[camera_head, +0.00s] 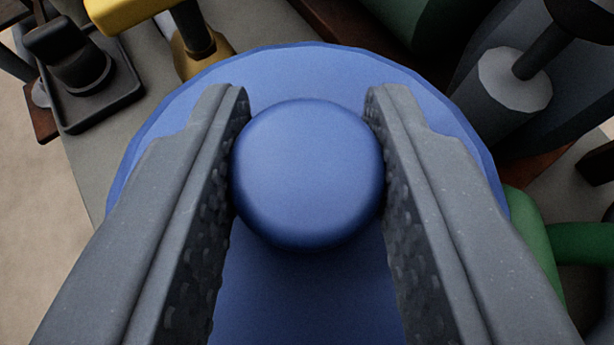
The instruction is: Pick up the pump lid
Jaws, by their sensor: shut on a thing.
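The pump lid (310,70) is a wide blue disc with a round blue knob (307,172) at its middle. My gripper (307,115) is over the lid, with one grey finger on each side of the knob. The textured inner pads touch the knob's left and right sides, so the gripper is shut on it. The fingers hide parts of the disc's left and right. I cannot tell whether the lid rests on something or is lifted, as what lies under it is hidden.
A yellow part on a dark post (195,40) stands behind the lid at upper left. A black device on a black tray (95,85) is at far left. A grey cylinder with a dark rod (515,82) is at upper right. Green pipes (575,243) run close by the lid's right side.

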